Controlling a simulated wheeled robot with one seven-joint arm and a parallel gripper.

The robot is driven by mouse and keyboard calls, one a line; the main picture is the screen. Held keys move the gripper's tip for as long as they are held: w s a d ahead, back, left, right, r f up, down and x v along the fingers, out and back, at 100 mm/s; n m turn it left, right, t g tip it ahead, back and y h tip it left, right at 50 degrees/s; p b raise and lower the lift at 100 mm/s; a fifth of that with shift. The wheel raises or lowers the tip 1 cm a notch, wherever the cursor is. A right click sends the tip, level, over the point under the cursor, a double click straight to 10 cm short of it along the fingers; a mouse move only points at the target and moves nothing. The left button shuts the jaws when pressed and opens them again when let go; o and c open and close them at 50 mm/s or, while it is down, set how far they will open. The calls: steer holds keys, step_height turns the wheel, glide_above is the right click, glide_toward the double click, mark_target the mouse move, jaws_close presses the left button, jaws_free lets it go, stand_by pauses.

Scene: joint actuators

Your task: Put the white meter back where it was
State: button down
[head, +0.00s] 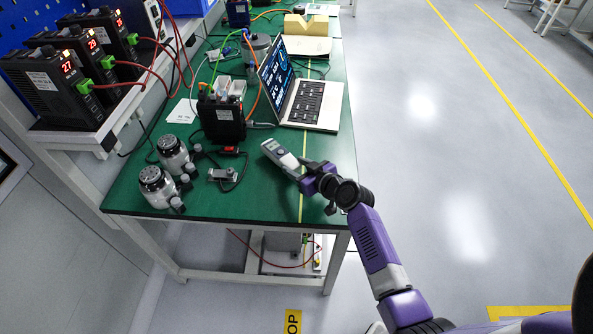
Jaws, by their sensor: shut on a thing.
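The white meter (277,153) is a small handheld device with a dark display at its upper left end. My gripper (300,171) is shut on its lower right end, near the right edge of the green table (268,198). The meter points up and to the left, toward the black box. I cannot tell whether it touches the table or is held just above it. The fingertips are small and partly merge with the meter.
A laptop (310,100) stands open behind the meter. A black box with cables (221,117) is to the left. Two silver cylindrical actuators (158,186) stand at the front left. A small metal part (222,174) lies between. The table's front right area is clear.

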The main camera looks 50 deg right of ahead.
steer(key=shift+f, duration=0.7)
steer(key=shift+f, duration=0.15)
steer(key=c, duration=0.7)
jaws_free()
